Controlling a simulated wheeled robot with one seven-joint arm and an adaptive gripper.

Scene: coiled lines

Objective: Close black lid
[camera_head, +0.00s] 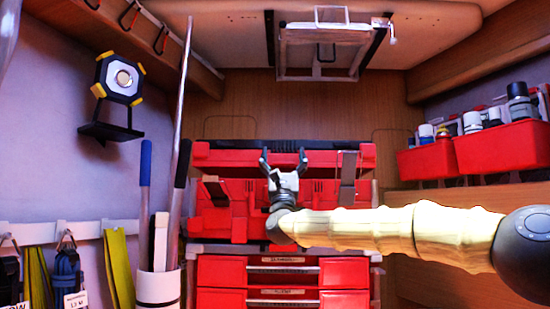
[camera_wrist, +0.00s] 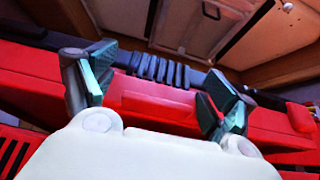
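A red toolbox (camera_head: 225,160) stands at the centre of the head view, with a black lid part (camera_head: 270,144) along its top edge. In the wrist view the black ribbed part (camera_wrist: 165,70) runs behind the red front (camera_wrist: 155,102). My gripper (camera_head: 283,158) is in front of the upper toolbox, its two fingers spread and pointing up toward the top edge. In the wrist view my gripper (camera_wrist: 165,88) is open with nothing between the fingers. I cannot tell whether a fingertip touches the toolbox. The lid's full shape and angle are hidden.
Red drawers (camera_head: 285,272) stand below. Red bins (camera_head: 500,145) with bottles line the right wall. A white holder (camera_head: 158,288) with long poles stands at left. A folded metal frame (camera_head: 325,50) hangs above. The space between toolbox and frame looks free.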

